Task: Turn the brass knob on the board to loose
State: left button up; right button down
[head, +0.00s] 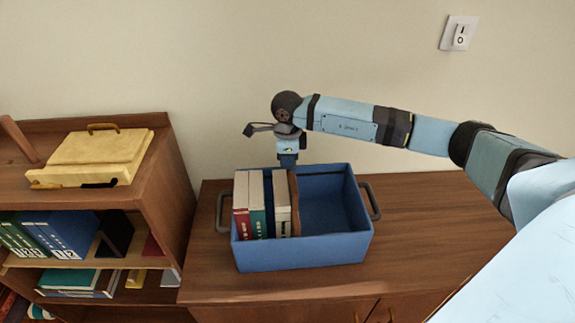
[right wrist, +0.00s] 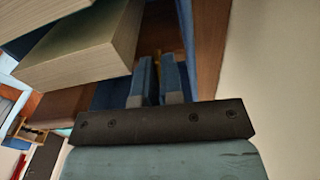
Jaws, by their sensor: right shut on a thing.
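A brown upright board (head: 294,204) stands across the blue crate (head: 335,245), just right of the books. My right gripper (head: 288,164) points down at the board's far end, by the crate's back wall. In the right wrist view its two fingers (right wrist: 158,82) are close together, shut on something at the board. A small brass-coloured glint shows between the fingers, which fits the brass knob. The knob is otherwise hidden by the fingers, and its setting cannot be read. My left gripper is in neither view.
Several books (head: 257,208) stand in the crate's left part; they also show close to the fingers in the right wrist view (right wrist: 85,50). The crate's right part is empty. The cabinet top (head: 430,220) is clear to the right. A bookshelf (head: 160,195) with a yellow box (head: 95,155) stands left.

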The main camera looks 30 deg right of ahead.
jog(key=shift+n+b, duration=0.35)
jog(key=shift+n, duration=0.25)
jog(key=c, duration=1.5)
grip_release()
jog(key=shift+c, duration=0.2)
notch_tip(320, 180, up, 14)
jog(key=b, duration=0.1)
